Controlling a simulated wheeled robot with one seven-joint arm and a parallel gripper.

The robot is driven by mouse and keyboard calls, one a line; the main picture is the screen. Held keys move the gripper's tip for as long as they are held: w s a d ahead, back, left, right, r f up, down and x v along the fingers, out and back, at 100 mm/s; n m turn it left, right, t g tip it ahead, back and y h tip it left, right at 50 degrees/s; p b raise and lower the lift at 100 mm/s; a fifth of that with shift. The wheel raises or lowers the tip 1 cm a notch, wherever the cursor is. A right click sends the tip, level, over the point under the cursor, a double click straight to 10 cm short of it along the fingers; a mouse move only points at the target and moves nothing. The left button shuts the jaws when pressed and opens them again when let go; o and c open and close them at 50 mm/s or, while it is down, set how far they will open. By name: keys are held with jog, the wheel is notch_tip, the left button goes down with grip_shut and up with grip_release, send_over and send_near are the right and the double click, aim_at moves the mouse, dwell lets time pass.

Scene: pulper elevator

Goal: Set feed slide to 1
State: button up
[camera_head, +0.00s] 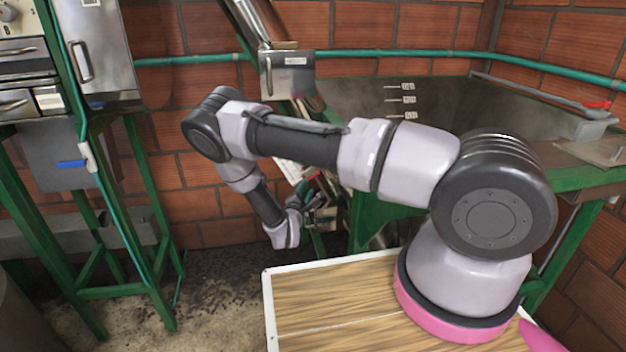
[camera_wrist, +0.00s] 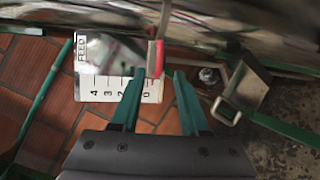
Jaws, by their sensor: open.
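The feed scale (camera_wrist: 100,97), a white plate marked FEED with numbers from 4 down to 0, shows in the wrist view. A red-and-grey slide tab (camera_wrist: 155,58) stands near its 0 end. The mark for 1 seems hidden behind my left finger. My gripper (camera_wrist: 159,72) is open, its two dark green fingers pointing at the tab, one tip on each side of it in the picture. I cannot tell whether either finger touches it.
A metal bracket (camera_wrist: 243,92) and a bolt (camera_wrist: 209,75) lie right of the fingers. In the head view, a green-framed hopper (camera_head: 440,105) stands behind my arm. A grey cabinet (camera_head: 100,45) is at left. The floor (camera_head: 215,285) between is clear.

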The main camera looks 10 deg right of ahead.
jog(key=x, duration=0.6)
jog(key=shift+w+d, duration=0.2)
jog(key=shift+w, duration=0.15)
grip_shut()
jog(key=shift+a, duration=0.1)
dwell(1.0)
